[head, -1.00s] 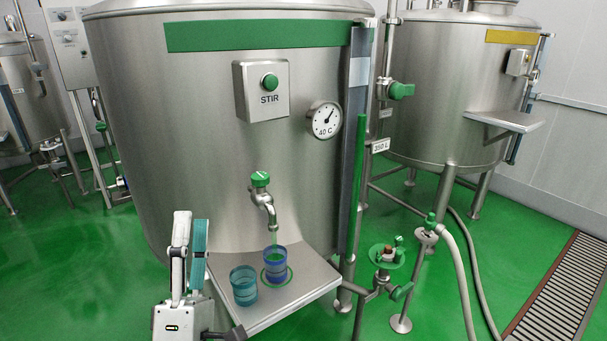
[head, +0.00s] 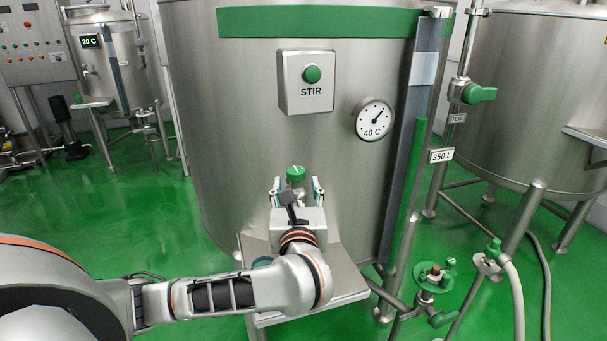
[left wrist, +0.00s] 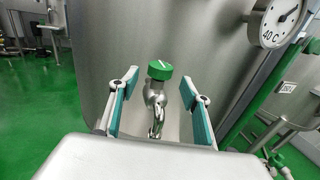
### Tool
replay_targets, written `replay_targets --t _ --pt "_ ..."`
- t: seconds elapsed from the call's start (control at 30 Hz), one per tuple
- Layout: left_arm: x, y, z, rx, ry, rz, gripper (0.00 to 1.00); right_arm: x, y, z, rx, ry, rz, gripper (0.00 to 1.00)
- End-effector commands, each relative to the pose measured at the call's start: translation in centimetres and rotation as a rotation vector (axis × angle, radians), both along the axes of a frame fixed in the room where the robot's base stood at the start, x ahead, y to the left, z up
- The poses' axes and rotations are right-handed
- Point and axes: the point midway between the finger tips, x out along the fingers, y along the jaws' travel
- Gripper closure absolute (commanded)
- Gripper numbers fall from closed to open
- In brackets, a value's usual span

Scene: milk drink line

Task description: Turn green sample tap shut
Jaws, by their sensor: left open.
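The green sample tap has a green round knob (head: 295,173) on a steel spout, on the front of the large steel tank (head: 250,130). In the left wrist view the knob (left wrist: 160,70) sits between and beyond my open fingers, with the curved spout (left wrist: 155,112) below it. My left gripper (head: 296,187) is open, one teal-padded finger on each side of the tap, with no visible contact. In the left wrist view my left gripper (left wrist: 157,103) is empty. The cups below the tap are mostly hidden by my arm; a blue rim (head: 262,262) shows. My right gripper is out of view.
A steel shelf (head: 345,280) juts out below the tap. The STIR button box (head: 307,82) and dial gauge (head: 374,119) are above. A green-handled valve (head: 434,281) and pipes stand at the lower right. Green floor (head: 150,225) is open to the left.

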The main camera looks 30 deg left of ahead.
Motion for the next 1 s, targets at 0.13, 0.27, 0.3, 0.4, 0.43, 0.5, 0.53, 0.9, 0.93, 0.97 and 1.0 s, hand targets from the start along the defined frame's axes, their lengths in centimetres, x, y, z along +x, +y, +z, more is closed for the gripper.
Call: replay_targets --t 0.13,0.27,0.3,0.4,0.43,0.5,0.53,0.9,0.93,0.97,1.0 --pt "2.0 1.5 0.1 0.007 -0.003 0.003 0.53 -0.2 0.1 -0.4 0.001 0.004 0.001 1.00" --pt "3.5 2.5 0.1 0.005 -0.002 0.003 0.53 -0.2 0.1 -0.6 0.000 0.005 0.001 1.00" --pt "3.8 2.7 0.1 0.005 -0.002 0.003 0.53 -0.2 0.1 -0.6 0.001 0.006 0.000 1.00" --pt "4.4 3.1 0.1 0.005 -0.002 0.002 0.53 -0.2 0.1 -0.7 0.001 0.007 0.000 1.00" --pt "4.5 3.2 0.1 0.004 -0.002 0.002 0.53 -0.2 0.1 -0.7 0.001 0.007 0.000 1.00" --pt "4.7 3.3 0.0 0.003 -0.001 0.002 0.53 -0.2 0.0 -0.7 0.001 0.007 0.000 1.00" --pt "4.7 3.3 0.0 0.002 -0.001 0.001 0.53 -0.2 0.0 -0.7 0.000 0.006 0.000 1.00" --pt "4.7 3.3 0.0 0.002 -0.001 0.001 0.92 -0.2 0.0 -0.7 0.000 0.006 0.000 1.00" --pt "4.7 3.3 0.0 0.002 -0.001 0.001 0.92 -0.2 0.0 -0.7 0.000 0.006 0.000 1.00" --pt "4.7 3.3 0.0 0.002 -0.001 0.001 0.92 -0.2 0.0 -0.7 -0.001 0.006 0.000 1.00" --pt "4.7 3.3 0.0 0.002 -0.001 0.001 0.92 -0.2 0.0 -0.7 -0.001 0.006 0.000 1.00"
